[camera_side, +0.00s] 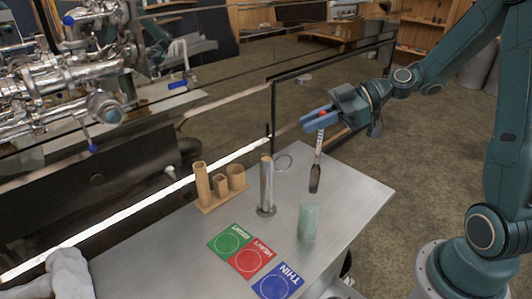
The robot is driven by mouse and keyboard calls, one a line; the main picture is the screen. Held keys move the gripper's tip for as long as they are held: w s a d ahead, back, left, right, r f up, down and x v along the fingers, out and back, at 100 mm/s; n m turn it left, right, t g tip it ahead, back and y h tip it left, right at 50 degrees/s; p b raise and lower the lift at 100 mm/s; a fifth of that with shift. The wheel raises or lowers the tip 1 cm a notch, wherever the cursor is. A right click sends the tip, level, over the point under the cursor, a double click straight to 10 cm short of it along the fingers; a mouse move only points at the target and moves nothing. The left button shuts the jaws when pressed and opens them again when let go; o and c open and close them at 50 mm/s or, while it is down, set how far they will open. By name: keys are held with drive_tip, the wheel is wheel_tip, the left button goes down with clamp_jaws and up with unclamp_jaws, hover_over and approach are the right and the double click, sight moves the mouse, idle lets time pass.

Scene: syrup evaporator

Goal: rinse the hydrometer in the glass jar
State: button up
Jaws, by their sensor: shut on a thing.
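My gripper (318,118) is shut on the hydrometer (317,165) near its top. The hydrometer has a pale stem with dark marks and a dark, wider lower bulb. It hangs nearly upright, with a slight tilt, in the air above the table. The glass jar (308,221) is pale green and translucent and stands on the table's right part. The bulb's lower end appears above the jar's rim and apart from it. I cannot tell whether it is exactly centred over the opening.
A metal cylinder (266,187) stands left of the jar. A wooden rack (211,202) with several tubes is farther left. Green (229,242), red (250,258) and blue (275,283) cards lie in front. A dark frame (274,115) rises behind the table (352,196).

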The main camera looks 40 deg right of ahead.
wheel_tip(320, 180, down, 18)
drive_tip(key=shift+r, duration=0.25)
idle(2.6)
